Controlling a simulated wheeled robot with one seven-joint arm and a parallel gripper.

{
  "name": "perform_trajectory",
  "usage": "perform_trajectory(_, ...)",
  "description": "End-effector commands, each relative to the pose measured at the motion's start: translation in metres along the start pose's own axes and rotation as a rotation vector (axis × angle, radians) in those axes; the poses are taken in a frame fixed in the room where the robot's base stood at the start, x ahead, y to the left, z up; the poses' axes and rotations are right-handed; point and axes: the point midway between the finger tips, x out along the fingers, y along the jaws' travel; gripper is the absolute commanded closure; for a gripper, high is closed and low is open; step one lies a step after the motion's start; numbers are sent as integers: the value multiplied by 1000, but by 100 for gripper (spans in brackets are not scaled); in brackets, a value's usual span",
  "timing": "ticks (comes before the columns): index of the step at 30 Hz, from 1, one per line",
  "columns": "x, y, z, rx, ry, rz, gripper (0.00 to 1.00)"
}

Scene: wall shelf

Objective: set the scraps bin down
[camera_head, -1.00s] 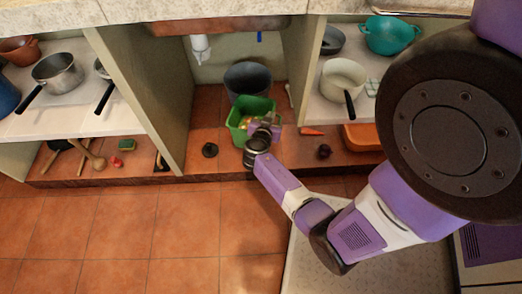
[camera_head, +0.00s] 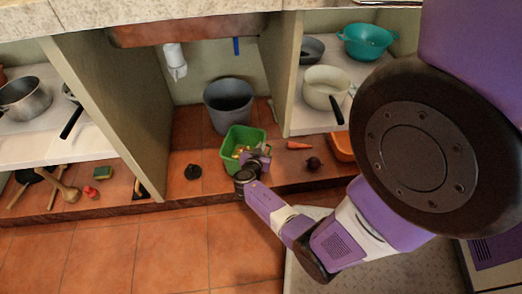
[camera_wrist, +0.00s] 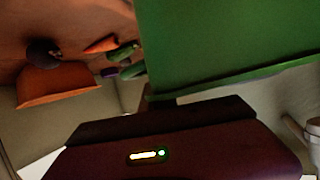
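The scraps bin is a green open-topped tub (camera_head: 230,150) with yellowish and other scraps inside. In the head view it is in front of the grey bucket in the middle bay. My gripper (camera_head: 255,163) is at its front right rim and appears shut on the bin's wall. In the wrist view the bin's green side (camera_wrist: 230,40) fills the upper right, right by my gripper (camera_wrist: 160,100). The fingertips are mostly hidden. I cannot tell whether the bin's base touches the bay floor.
The grey bucket (camera_head: 228,103) stands behind the bin. A carrot (camera_head: 299,145), a dark round vegetable (camera_head: 313,163) and an orange tray (camera_head: 341,147) are to the right. A panel (camera_head: 110,105) bounds the bay's left side.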

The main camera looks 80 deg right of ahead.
Motion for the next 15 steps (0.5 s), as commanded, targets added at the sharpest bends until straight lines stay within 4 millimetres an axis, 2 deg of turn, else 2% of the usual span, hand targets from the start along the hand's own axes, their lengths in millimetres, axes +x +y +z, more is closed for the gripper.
perform_trajectory(12,3,0,5,2,2,-1,100)
perform_trajectory(15,2,0,4,1,1,0,80)
